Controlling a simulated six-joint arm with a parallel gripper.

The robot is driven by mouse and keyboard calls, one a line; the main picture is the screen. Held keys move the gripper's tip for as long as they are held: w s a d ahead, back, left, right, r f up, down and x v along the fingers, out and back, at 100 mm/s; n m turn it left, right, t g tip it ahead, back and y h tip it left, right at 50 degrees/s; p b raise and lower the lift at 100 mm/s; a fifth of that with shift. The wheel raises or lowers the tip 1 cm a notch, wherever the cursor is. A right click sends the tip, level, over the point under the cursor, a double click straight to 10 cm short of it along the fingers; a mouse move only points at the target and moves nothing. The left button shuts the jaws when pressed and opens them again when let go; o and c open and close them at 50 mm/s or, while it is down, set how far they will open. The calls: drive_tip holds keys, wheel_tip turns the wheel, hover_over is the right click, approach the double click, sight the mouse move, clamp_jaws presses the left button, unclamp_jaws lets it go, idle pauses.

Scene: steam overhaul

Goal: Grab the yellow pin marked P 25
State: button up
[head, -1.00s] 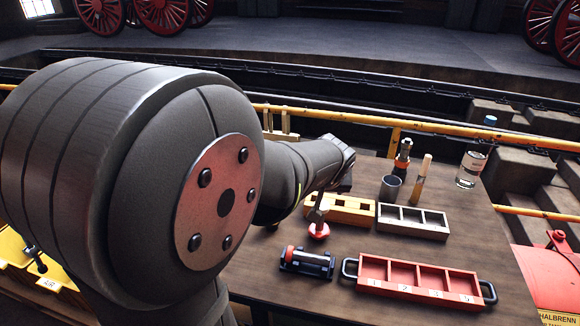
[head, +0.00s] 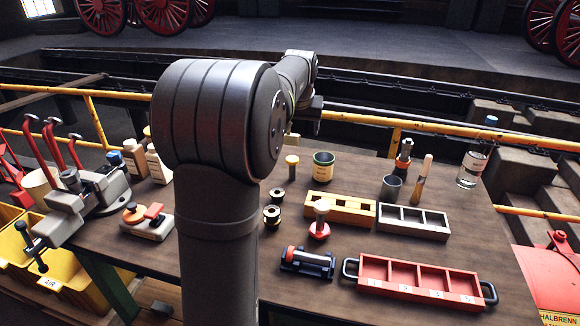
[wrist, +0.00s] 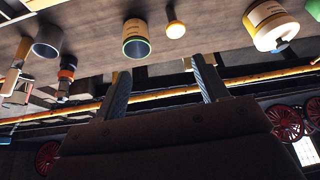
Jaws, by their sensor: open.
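A small pin with a yellow round head (head: 292,161) stands upright near the back of the table in the head view, left of a dark green and yellow can. It also shows in the wrist view (wrist: 175,28), above and beyond my fingers; its marking is too small to read. My gripper (wrist: 160,68) is open and empty, apart from the pin. In the head view my gripper is mostly hidden behind my arm, near the table's back edge.
The dark green can (head: 323,166) stands close beside the pin. A yellow block (head: 340,216), a grey tray (head: 412,231) and a red tray (head: 420,279) lie further forward. A vise (head: 85,195) is at the left. A yellow rail (head: 360,118) runs behind the table.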

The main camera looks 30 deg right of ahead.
drive_tip(key=w+f, duration=0.1)
drive_tip(key=w, duration=0.5)
approach(292, 160)
drive_tip(key=shift+m+g, duration=0.3)
drive_tip(key=shift+g, duration=0.1)
drive_tip(key=x, duration=0.7)
drive_tip(key=shift+a+f, duration=0.1)
drive_tip(key=shift+f, duration=0.15)
drive_tip(key=shift+w+x, duration=0.15)
drive_tip(key=shift+x, duration=1.25)
drive_tip(key=shift+w+x, duration=0.15)
drive_tip(key=shift+x, duration=1.3)
drive_tip(key=shift+r, duration=0.1)
drive_tip(key=shift+c, duration=0.2)
drive_tip(key=shift+r, duration=0.1)
drive_tip(key=c, duration=1.4)
